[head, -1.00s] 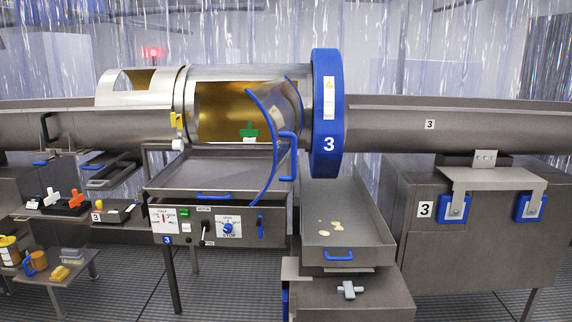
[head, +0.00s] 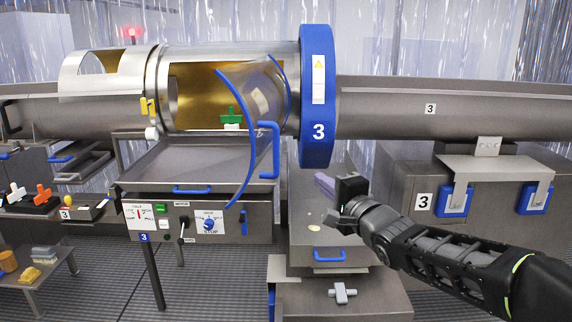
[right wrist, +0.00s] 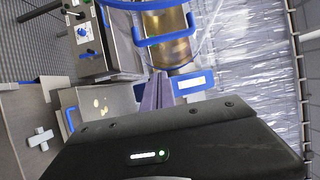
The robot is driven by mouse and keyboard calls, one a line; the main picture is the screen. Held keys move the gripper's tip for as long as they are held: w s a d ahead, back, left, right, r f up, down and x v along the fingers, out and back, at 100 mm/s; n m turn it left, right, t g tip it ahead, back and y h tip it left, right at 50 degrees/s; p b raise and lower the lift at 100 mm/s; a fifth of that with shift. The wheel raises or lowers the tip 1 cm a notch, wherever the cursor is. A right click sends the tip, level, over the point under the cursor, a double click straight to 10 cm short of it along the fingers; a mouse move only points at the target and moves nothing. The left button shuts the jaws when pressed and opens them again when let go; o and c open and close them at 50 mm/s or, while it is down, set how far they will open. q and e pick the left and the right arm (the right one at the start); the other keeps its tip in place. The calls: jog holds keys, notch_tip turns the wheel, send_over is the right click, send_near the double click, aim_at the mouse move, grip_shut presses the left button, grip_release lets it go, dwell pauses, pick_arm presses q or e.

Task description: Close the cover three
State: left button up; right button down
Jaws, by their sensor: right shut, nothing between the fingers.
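The transparent curved cover (head: 253,110) with blue edges stands swung open at the right end of the drum's opening. Its blue handle (head: 270,150) hangs on its right side. The metal drum (head: 225,55) has a wide opening with a golden inside and a blue ring (head: 317,110) marked 3. My right gripper (head: 324,184) is shut and empty, right of and a little below the handle, apart from it. In the right wrist view the purple-grey fingers (right wrist: 156,92) are together, with the blue handle (right wrist: 166,41) beyond them. My left gripper is not in view.
A control panel (head: 198,224) with knob and switches stands below the drum. A metal tray (head: 330,238) with pale scraps lies below my right gripper. A grey cabinet (head: 400,200) marked 3 stands at right. Open air lies between gripper and handle.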

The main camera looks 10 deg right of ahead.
jog(key=w+a+p, duration=0.4)
jog(key=w+a, duration=0.1)
jog(key=w, duration=0.7)
jog(key=shift+a, duration=0.1)
dwell(0.4)
